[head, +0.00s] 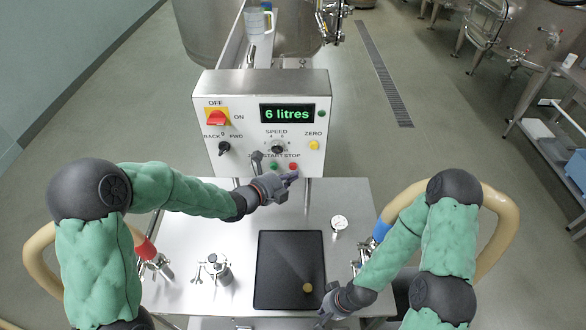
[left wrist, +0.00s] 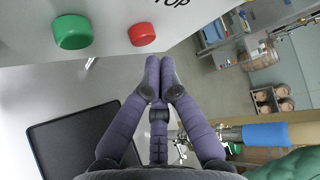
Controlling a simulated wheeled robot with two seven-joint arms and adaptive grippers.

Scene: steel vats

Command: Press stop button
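The red stop button (head: 293,166) is at the lower right of the white control panel (head: 312,92), under the word STOP. It also shows in the left wrist view (left wrist: 142,34), right of the green start button (left wrist: 73,32). My left gripper (head: 293,176) is in front of the panel just below the red button. In the left wrist view its fingertips (left wrist: 160,62) are together, empty, and a little below and right of the button, with no clear contact. My right gripper (head: 322,316) is low over the table's front edge; its fingers are too small to judge.
The panel also has a red-yellow switch (head: 217,117), a yellow zero button (head: 314,145), knobs and a display reading 6 litres (head: 287,113). A black mat (head: 290,265) with a small tan disc lies on the steel table (head: 345,200). Metal fittings stand at left.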

